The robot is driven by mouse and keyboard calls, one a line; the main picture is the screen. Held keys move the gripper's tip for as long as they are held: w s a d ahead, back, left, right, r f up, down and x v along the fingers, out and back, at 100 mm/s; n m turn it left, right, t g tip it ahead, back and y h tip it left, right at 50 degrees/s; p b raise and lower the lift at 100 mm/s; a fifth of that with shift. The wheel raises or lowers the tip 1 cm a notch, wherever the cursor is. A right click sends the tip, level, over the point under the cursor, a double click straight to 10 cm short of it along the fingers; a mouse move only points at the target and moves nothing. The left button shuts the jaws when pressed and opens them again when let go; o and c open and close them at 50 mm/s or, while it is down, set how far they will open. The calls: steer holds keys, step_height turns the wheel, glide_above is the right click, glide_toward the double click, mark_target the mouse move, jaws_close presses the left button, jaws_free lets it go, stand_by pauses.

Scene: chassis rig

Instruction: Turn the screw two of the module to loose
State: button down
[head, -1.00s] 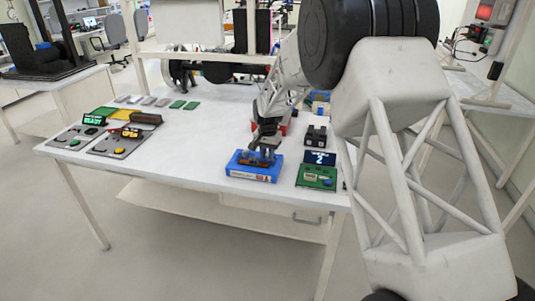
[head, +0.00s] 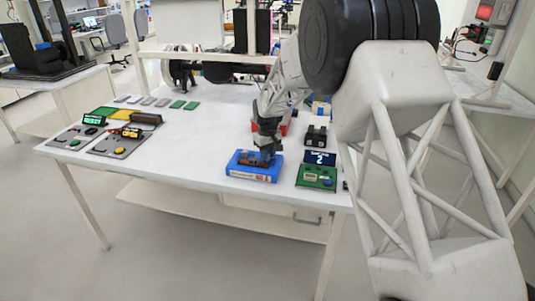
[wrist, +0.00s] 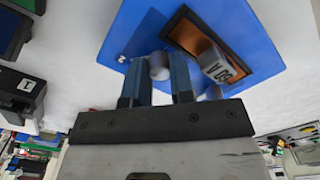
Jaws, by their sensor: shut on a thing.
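The module is a blue block (head: 240,171) at the front right of the table in the head view. A pale round screw head (wrist: 158,66) sits by a small white "2" on the blue top. My gripper (wrist: 160,70) points down at the module, its two fingers shut on this screw. A second pale round part (wrist: 211,93) shows partly behind the right finger. In the head view my gripper (head: 267,153) hides part of the module.
A green board (head: 317,182) with a display reading "2" stands right of the module. A black two-part block (head: 316,135) is behind it. Grey panels with lit displays (head: 117,146) are at the left. The table's middle is clear.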

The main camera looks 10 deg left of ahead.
steer(key=n, duration=0.4)
steer(key=shift+n, duration=2.2)
steer(key=c, duration=1)
jaws_free()
steer(key=shift+r, duration=0.15)
steer(key=shift+r, duration=3.8)
steer(key=shift+d+r, duration=0.1)
